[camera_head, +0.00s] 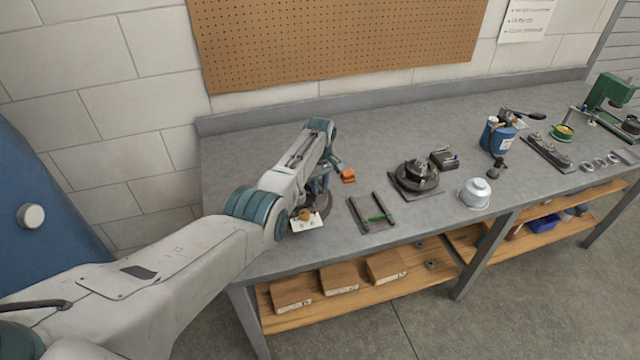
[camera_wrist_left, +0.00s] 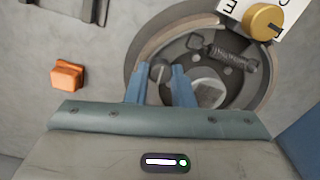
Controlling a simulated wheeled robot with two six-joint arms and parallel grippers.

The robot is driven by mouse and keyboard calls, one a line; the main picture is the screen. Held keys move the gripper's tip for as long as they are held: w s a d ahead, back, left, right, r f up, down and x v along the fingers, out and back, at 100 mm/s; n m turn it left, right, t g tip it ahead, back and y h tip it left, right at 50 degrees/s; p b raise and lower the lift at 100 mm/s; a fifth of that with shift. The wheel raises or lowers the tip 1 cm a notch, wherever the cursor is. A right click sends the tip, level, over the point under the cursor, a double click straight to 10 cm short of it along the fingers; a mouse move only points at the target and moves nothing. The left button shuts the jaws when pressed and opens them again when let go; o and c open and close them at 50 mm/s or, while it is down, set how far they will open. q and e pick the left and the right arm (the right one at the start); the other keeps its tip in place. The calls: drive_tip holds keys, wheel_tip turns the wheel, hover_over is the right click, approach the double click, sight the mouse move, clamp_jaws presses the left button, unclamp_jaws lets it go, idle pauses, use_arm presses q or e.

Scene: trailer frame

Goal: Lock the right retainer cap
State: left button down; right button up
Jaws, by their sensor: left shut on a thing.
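A brake assembly with curved shoes and a round rim (camera_wrist_left: 133,66) lies on the bench, shown close up in the left wrist view. A coil spring (camera_wrist_left: 232,62) spans its upper part. My left gripper (camera_wrist_left: 160,77) has its two blue fingers over the assembly, shut on a small grey round piece (camera_wrist_left: 158,68), which looks like a retainer cap. The fingers hide part of it, so I cannot tell how it sits. In the head view my left arm covers most of the assembly (camera_head: 325,206). My right gripper is not in view.
A lettered white plate with a brass knob (camera_wrist_left: 262,18) stands beside the assembly. An orange block (camera_head: 348,176) lies near it. To the right are a rail frame with a green tool (camera_head: 378,217), a hub on a plate (camera_head: 418,178) and a metal bowl (camera_head: 475,193).

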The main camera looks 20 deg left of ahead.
sight(320, 187)
use_arm(q)
drive_tip(key=shift+w+r+m, duration=0.1)
drive_tip(key=shift+r+m, duration=0.05)
drive_tip(key=shift+m, duration=0.45)
drive_tip(key=c, duration=1.3)
unclamp_jaws()
drive_tip(key=shift+o, duration=0.2)
wheel_tip(320, 187, up, 11)
drive_tip(key=b, duration=0.2)
drive_tip(key=shift+f, duration=0.2)
